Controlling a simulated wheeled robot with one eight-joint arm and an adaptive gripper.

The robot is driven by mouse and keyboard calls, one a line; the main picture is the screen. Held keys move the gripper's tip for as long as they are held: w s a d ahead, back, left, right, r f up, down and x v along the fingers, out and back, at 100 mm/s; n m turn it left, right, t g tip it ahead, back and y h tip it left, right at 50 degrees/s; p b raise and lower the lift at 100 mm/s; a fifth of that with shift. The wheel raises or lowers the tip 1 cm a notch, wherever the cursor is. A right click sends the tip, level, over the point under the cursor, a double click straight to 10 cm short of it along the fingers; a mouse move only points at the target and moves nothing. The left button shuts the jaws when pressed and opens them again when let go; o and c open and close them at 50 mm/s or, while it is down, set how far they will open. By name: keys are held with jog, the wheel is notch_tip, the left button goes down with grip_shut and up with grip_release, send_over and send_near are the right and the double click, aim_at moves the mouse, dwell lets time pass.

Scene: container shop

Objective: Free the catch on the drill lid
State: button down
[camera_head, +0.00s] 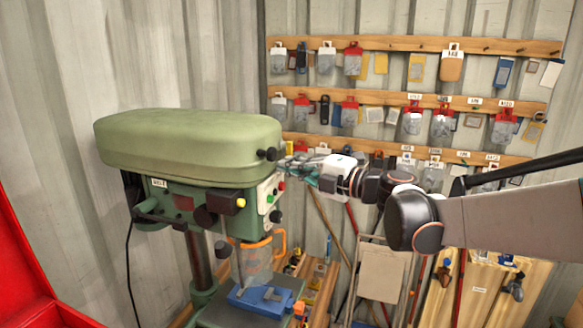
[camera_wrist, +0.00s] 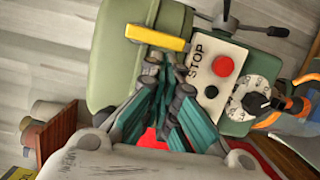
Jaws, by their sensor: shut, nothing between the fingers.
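The drill's lid (camera_head: 190,140) is a long rounded green cover on top of the green drill press. It is closed; in the wrist view the green lid (camera_wrist: 115,60) fills the upper left. A yellow bar (camera_wrist: 157,38), which looks like the catch, lies at the lid's edge, above the STOP panel.
The panel (camera_wrist: 215,72) with a red button (camera_wrist: 223,65) and a dial (camera_wrist: 252,100) is close beside the fingers. A black knob (camera_head: 267,154) sticks out near the lid's end. A blue vise (camera_head: 262,298) stands below. Pegboard rails (camera_head: 415,43) hang behind.

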jog(key=shift+w+f+n+b, duration=0.2)
jog(key=shift+f+n+b, duration=0.1)
jog(key=shift+n+b, duration=0.3)
jog(key=w+n+y+b, duration=0.1)
jog(key=n+b, duration=0.1)
jog(key=n, duration=0.3)
jog(key=w+d+n+g+y+b, duration=0.1)
jog(key=w+n+b, duration=0.1)
jog(key=n, duration=0.3)
jog(key=w+d+f+n+y+b, duration=0.1)
jog(key=w+n+b, duration=0.1)
jog(key=n+b, duration=0.1)
jog(key=shift+n+g+y, duration=0.4)
jog(key=shift+n, duration=0.5)
jog(key=v, duration=1.2)
jog(key=shift+f, duration=0.1)
jog(key=shift+w, duration=0.1)
